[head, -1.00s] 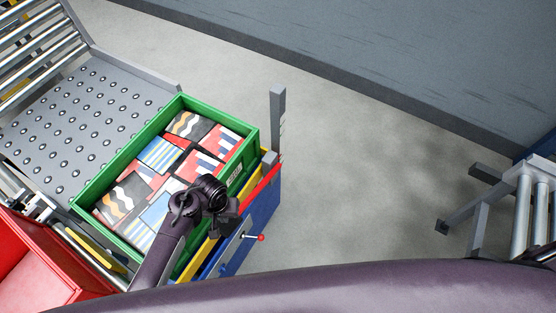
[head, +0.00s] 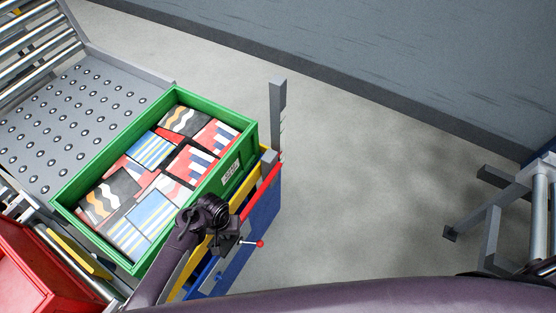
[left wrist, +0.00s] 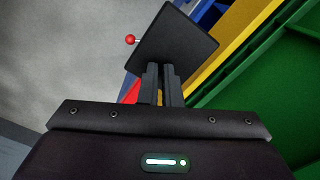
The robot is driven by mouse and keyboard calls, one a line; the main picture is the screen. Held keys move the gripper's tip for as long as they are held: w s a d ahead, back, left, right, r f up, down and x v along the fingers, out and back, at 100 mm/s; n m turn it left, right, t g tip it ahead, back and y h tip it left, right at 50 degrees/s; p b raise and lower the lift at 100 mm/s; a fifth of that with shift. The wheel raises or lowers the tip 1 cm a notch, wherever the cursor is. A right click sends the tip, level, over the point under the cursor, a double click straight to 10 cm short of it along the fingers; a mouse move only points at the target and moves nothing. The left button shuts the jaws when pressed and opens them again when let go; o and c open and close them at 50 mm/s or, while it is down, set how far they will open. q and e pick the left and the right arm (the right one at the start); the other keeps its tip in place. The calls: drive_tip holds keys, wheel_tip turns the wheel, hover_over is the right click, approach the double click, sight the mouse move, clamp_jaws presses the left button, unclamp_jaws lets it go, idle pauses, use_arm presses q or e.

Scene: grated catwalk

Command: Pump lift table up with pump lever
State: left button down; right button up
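The lift table, with a blue side (head: 262,215), a yellow frame and a red edge, stands left of centre in the head view. It bears a green crate (head: 248,140) of striped boxes. The pump lever (head: 260,244) is a thin rod with a red ball knob at the table's side. My left gripper (head: 230,243) is at the lever, its fingers close together around the rod. The knob sticks out to the right. In the left wrist view the knob (left wrist: 130,40) shows left of a dark square plate (left wrist: 178,45) at my fingertips, which hides the grasp. My right gripper is out of view.
A grey ball-transfer table (head: 75,115) adjoins the crate's far left. A red bin (head: 25,270) is at lower left. A grey post (head: 278,105) stands by the lift table. A roller stand (head: 490,215) is at right. The floor between is clear.

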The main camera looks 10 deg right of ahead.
use_arm(q)
wheel_tip(320, 180, down, 11)
drive_tip(key=b, duration=0.8)
drive_tip(key=r+p, duration=1)
drive_tip(key=p, duration=0.1)
drive_tip(key=r+p, duration=0.5)
drive_tip(key=p, duration=0.1)
drive_tip(key=shift+w+d+r, duration=0.15)
drive_tip(key=shift+w+r, duration=0.15)
drive_tip(key=shift+r, duration=0.1)
wheel_tip(320, 180, up, 8)
drive_tip(key=shift+f, duration=0.25)
wheel_tip(320, 180, down, 23)
drive_tip(key=b, duration=1.6)
wheel_tip(320, 180, up, 16)
drive_tip(key=p, duration=1.6)
wheel_tip(320, 180, up, 7)
